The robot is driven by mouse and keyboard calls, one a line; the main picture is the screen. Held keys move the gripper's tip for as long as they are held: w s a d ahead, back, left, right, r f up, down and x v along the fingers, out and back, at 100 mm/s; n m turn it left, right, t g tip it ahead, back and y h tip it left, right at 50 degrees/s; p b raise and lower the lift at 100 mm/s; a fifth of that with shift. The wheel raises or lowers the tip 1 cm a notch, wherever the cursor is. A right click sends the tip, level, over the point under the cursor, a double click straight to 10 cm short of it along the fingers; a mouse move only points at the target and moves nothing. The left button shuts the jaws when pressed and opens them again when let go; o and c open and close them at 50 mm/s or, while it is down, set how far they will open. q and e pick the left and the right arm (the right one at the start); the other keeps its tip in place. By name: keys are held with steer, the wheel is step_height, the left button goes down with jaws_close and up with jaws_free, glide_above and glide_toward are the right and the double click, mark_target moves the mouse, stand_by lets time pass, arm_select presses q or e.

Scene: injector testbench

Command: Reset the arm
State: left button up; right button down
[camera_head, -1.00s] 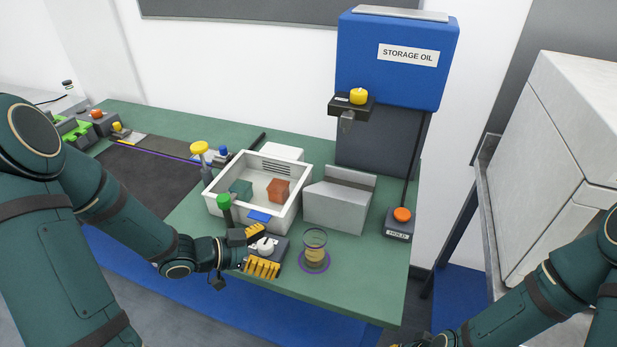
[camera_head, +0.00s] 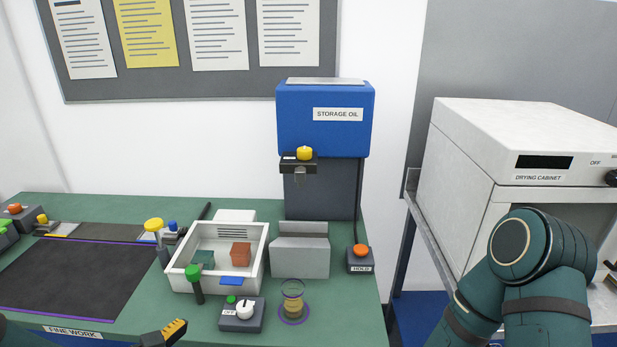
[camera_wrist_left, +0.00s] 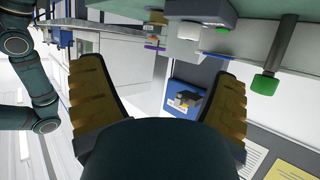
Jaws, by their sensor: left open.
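My left gripper (camera_head: 170,335) shows only in part at the bottom edge of the head view, low in front of the bench. In the left wrist view its two yellow fingers stand wide apart (camera_wrist_left: 158,90), with nothing between them. The wrist view is tilted and shows the bench edge above the fingers. My right arm (camera_head: 530,260) is bent at the right of the head view, in front of the drying cabinet (camera_head: 475,165). Its gripper is out of view.
On the green bench (camera_head: 345,310) are a white tray (camera_head: 262,262) with blocks, a dial box (camera_head: 240,318), a glass jar (camera_head: 292,300), a grey block (camera_head: 300,257) and a HOLD button (camera_head: 360,256). The blue oil dispenser (camera_head: 325,135) stands behind.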

arm_select(q)
steer(key=w+d+f+n+y, duration=0.2)
steer(key=d+f+n+y, duration=0.15)
steer(key=f+n, duration=0.2)
steer(key=s+d+f+n+g+y, duration=0.2)
steer(key=s+d+f+n+g, duration=0.3)
steer(key=s+d+f+g, duration=0.2)
steer(key=shift+s+d+f+n+y, duration=0.35)
steer(key=shift+s+d+f, duration=0.65)
steer(key=shift+s+f, duration=1.4)
steer(key=shift+w+f, duration=0.2)
steer(key=shift+w, duration=0.1)
